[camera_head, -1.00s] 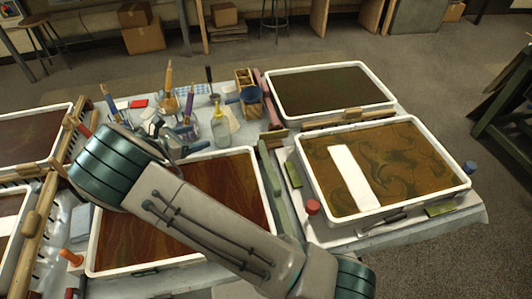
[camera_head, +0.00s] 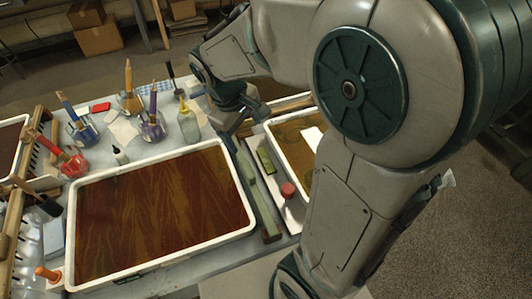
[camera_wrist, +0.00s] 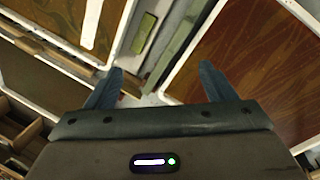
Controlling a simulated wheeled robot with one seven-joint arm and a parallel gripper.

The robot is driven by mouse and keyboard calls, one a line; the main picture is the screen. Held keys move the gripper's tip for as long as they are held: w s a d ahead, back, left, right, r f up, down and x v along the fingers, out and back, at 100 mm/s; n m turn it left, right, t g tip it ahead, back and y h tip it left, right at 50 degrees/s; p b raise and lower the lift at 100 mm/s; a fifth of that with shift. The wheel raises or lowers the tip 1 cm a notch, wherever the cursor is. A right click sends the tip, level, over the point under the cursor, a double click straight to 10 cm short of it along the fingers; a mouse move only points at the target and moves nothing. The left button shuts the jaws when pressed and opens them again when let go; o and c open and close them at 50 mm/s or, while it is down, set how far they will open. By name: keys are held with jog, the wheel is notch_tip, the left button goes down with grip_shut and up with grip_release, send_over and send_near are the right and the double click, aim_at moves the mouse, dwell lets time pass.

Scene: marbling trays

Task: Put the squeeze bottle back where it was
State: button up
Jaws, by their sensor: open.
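The squeeze bottle (camera_head: 189,126), clear with a yellow tip, stands upright on the table behind the dark red-brown tray (camera_head: 238,232), near the brush jars. My gripper (camera_head: 233,130) is just right of the bottle in the head view, pointing down above the strip between the trays. In the wrist view my gripper (camera_wrist: 160,72) is open, with nothing between its fingers. The bottle does not show in the wrist view. My arm hides much of the right side of the table in the head view.
Jars of brushes (camera_head: 152,127) stand left of the bottle. A small white bottle (camera_head: 120,156) with a dark tip is near the tray's back edge. The swirled tray (camera_head: 284,131) is partly hidden.

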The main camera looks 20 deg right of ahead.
jog(key=s+d+r+m+t+y, duration=0.1)
jog(key=s+r+m+y, duration=0.1)
jog(key=s+m, duration=0.4)
jog(key=shift+s+d+m+t, duration=0.15)
jog(key=shift+s+m+t, duration=0.25)
jog(key=shift+s, duration=1.85)
